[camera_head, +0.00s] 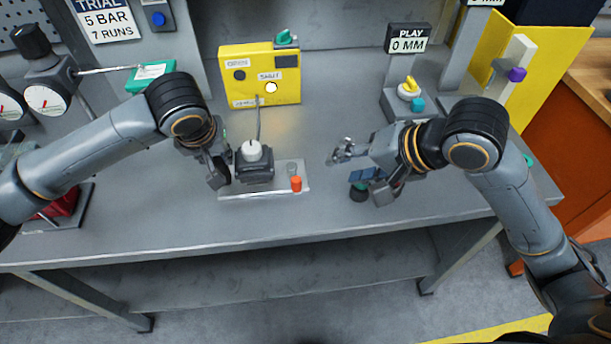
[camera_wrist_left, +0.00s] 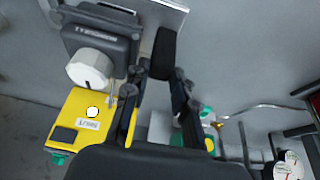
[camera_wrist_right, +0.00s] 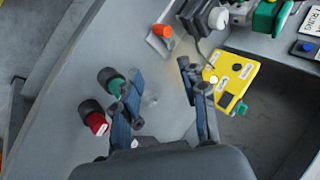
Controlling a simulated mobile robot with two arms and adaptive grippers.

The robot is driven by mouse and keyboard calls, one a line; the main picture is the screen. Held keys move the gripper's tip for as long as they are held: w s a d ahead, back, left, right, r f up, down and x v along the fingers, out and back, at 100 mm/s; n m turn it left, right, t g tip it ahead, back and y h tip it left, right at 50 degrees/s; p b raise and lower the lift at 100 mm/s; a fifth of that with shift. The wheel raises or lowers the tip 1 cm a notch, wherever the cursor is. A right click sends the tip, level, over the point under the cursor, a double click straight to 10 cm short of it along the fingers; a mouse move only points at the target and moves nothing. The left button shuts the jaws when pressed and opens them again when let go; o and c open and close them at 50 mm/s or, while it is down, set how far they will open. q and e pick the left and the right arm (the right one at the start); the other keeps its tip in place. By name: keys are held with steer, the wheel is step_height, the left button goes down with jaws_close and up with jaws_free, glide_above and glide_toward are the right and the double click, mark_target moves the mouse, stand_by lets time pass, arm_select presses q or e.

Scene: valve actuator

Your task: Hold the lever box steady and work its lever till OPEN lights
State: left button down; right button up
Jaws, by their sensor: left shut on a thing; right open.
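The lever box appears to be a dark box (camera_head: 254,173) with a white round knob (camera_head: 253,151) on top. It sits on a light plate (camera_head: 238,192) on the bench and also shows in the left wrist view (camera_wrist_left: 95,42). I cannot make out a lever clearly. My left gripper (camera_head: 227,171) is at the box's left side, shut on it; the contact is partly hidden. My right gripper (camera_head: 348,166) is open and empty, right of the plate. Behind stands a yellow box (camera_head: 240,87) labelled OPEN and SHUT. Its SHUT lamp (camera_head: 271,87) glows; the OPEN lamp (camera_head: 239,75) is dark.
An orange cylinder (camera_head: 296,184) stands on the plate's right end. Black-based red (camera_wrist_right: 97,122) and green (camera_wrist_right: 114,86) pieces lie near my right gripper. A PLAY 0 MM post (camera_head: 407,40) stands back right, gauges (camera_head: 46,98) at left. The bench front is mostly clear.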

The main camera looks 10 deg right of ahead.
mark_target(297, 179)
steer(key=w+a+f+m, duration=0.2)
steer(key=a+f+m, duration=0.1)
steer(key=m, duration=0.4)
steer(key=w+a+f+m, duration=0.2)
steer(key=a+f+m, duration=0.1)
steer(key=m, duration=0.4)
steer(key=w+a+f+m+y, duration=0.1)
steer(key=w+a+f+m, duration=0.1)
steer(key=m, duration=0.5)
steer(key=shift+a+f, duration=0.2)
steer(key=shift+f, duration=0.25)
steer(key=shift+a+f, duration=0.2)
steer(key=shift+f, duration=0.25)
jaws_close()
